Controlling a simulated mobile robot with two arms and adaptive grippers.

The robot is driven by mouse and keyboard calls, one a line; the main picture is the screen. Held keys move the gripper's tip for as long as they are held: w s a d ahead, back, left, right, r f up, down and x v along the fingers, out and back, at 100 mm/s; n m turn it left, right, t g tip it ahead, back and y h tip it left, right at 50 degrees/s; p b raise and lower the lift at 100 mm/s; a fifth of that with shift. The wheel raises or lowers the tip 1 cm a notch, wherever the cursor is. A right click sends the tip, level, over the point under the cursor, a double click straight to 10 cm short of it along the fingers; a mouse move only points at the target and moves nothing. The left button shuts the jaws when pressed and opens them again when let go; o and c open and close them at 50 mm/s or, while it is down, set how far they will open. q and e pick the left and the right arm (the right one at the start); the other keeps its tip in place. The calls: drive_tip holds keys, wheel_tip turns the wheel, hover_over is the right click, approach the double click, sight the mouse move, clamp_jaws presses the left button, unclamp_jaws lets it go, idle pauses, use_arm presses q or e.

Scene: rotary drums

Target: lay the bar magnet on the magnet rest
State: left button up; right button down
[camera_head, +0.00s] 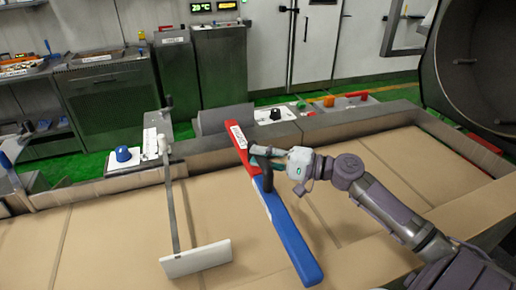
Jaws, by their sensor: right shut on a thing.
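The bar magnet (285,230) is long, with a red far end and a blue near end. It lies slantwise in the picture over the brown bed, its red end by the back rim. I cannot tell whether it touches the bed. A dark handle stands near its middle. My right gripper (259,157), its arm coming in from the right, is shut on the magnet at this handle. My left gripper is not in view. I cannot pick out the magnet rest for certain.
A white paddle (196,259) on a thin rod lies over the bed (110,235), left of the magnet. A blue knob (123,154) and a panel with a dark knob (275,115) stand along the back rim. A large drum (480,60) is at upper right. The bed's left part looks clear.

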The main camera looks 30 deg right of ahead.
sight(261, 175)
wheel_tip(261, 175, down, 3)
drive_tip(key=shift+r+p, duration=0.15)
drive_tip(key=shift+p, duration=0.15)
drive_tip(key=shift+f, duration=0.3)
drive_tip(key=c, duration=1.4)
unclamp_jaws()
drive_tip(key=shift+f, duration=0.35)
drive_tip(key=o, duration=0.4)
drive_tip(key=shift+s+r, duration=0.1)
drive_tip(key=shift+r, duration=0.05)
drive_tip(key=shift+o, duration=0.2)
